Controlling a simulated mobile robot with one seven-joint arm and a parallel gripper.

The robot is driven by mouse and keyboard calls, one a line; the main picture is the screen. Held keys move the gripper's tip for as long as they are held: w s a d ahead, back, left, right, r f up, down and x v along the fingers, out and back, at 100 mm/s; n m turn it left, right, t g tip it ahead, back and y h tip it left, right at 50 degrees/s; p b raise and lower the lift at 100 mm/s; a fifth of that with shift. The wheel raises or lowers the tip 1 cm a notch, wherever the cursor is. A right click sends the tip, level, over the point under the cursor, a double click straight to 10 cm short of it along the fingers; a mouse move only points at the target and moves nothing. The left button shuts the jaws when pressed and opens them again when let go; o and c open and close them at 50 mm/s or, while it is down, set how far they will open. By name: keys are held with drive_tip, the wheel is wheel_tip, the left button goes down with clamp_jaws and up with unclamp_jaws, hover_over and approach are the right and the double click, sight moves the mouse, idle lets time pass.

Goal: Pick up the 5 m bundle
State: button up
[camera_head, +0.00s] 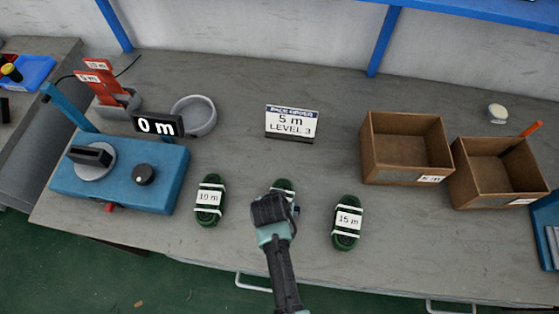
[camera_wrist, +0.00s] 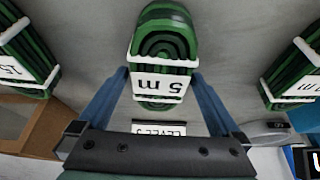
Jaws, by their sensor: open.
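The 5 m bundle is a green coil with white ties and a white label; in the wrist view the bundle (camera_wrist: 165,45) stands between the two blue fingers of my gripper (camera_wrist: 165,95), its label reading 5 m upside down. My gripper is open, with a gap visible between the bundle and each finger. In the head view the bundle (camera_head: 283,185) is mostly hidden behind my gripper (camera_head: 285,205), with only its upper end showing. The 10 m bundle (camera_head: 210,200) lies to its left and the 15 m bundle (camera_head: 346,222) to its right, both on the grey table.
A sign reading 5 m LEVEL 3 (camera_head: 291,122) stands behind the bundles. Two brown boxes (camera_head: 365,150) (camera_head: 460,185) stand at the right. A blue machine (camera_head: 120,190) with a 0 m display (camera_head: 157,125) and a grey round dish (camera_head: 212,118) are at the left.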

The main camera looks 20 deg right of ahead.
drive_tip(key=shift+w+d+f, duration=0.15)
drive_tip(key=shift+w+f, duration=0.05)
drive_tip(key=shift+f, duration=0.5)
drive_tip(key=c, duration=1.2)
drive_tip(key=shift+c, duration=0.2)
drive_tip(key=shift+r, duration=0.15)
